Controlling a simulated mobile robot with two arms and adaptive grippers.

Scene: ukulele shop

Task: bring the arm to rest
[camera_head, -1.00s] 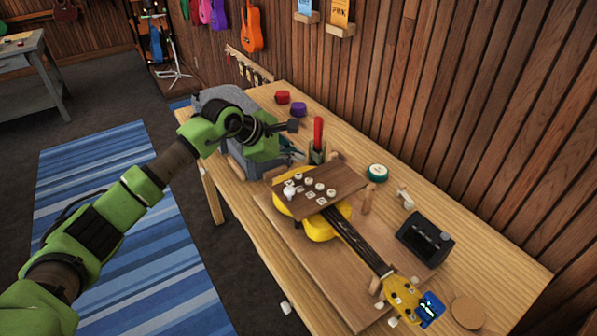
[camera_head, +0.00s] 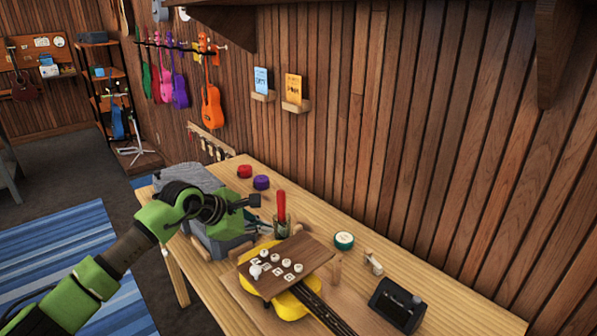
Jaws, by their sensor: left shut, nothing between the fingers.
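My left gripper (camera_head: 254,228) is at the arm's end, shut and empty, close to a grey case or bag (camera_head: 187,180) on the bench. It is left of a holder with a red-handled tool (camera_head: 281,207) and behind a yellow ukulele (camera_head: 290,306). The fingertips are small and partly hidden by the green wrist. My right gripper is not in view.
A brown board (camera_head: 318,252) with several small white pieces lies over the ukulele. Red (camera_head: 244,171) and purple (camera_head: 261,182) tins, a green-rimmed round tin (camera_head: 344,240) and a black device (camera_head: 397,305) stand on the bench. A plank wall (camera_head: 420,130) borders the bench.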

